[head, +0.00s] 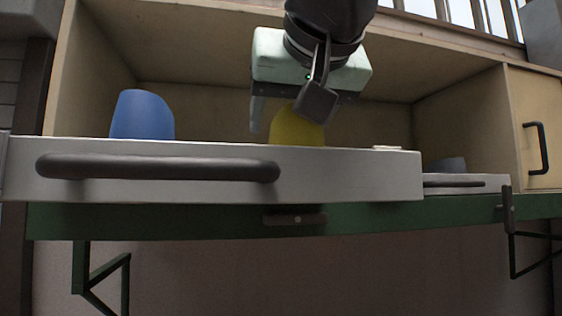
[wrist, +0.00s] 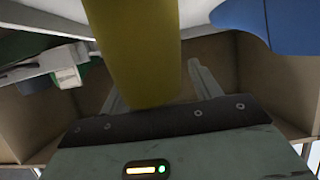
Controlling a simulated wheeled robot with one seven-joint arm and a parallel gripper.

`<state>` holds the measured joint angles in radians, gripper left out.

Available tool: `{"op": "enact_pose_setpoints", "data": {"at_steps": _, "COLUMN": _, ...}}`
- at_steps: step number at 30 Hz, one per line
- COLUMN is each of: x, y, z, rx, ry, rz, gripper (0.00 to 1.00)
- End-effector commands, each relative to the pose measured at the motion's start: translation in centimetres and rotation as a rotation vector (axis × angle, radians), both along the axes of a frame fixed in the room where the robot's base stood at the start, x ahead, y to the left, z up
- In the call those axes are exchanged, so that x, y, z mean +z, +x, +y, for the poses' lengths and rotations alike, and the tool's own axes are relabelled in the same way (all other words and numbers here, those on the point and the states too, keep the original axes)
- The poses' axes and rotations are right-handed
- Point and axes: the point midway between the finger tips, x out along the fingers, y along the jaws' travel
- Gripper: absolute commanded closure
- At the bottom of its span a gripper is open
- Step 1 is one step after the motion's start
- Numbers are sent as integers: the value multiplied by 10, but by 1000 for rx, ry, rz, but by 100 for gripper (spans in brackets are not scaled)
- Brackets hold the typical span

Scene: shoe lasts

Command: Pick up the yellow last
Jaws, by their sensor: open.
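The yellow last (head: 297,130) stands behind the pale front panel, near the middle of the head view, with its lower part hidden by that panel. My gripper (head: 284,118) is over it, pointing down, with one finger visible on its left side; the other finger is not clear there. In the wrist view, the yellow last (wrist: 135,45) fills the gap between the two fingers of my gripper (wrist: 152,68). The fingers are apart, one on each side of it. Whether either touches it I cannot tell.
A blue last (head: 142,115) stands to the left and also shows in the wrist view (wrist: 278,22). A dark grey object (head: 447,165) sits at the right. The pale panel (head: 340,178) with a dark handle (head: 158,168) is in front. Wooden cabinet walls (head: 465,105) enclose the space.

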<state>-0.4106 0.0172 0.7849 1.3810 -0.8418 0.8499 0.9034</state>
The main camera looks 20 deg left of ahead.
Motion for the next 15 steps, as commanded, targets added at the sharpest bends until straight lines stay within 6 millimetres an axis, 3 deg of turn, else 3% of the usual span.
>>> {"op": "enact_pose_setpoints", "data": {"at_steps": 5, "x": 0, "y": 0, "z": 0, "rx": 0, "ry": 0, "rz": 0, "gripper": 37}}
{"op": "enact_pose_setpoints", "data": {"at_steps": 12, "x": 0, "y": 0, "z": 0, "rx": 0, "ry": 0, "rz": 0, "gripper": 100}}
{"op": "enact_pose_setpoints", "data": {"at_steps": 15, "x": 0, "y": 0, "z": 0, "rx": 0, "ry": 0, "rz": 0, "gripper": 100}}
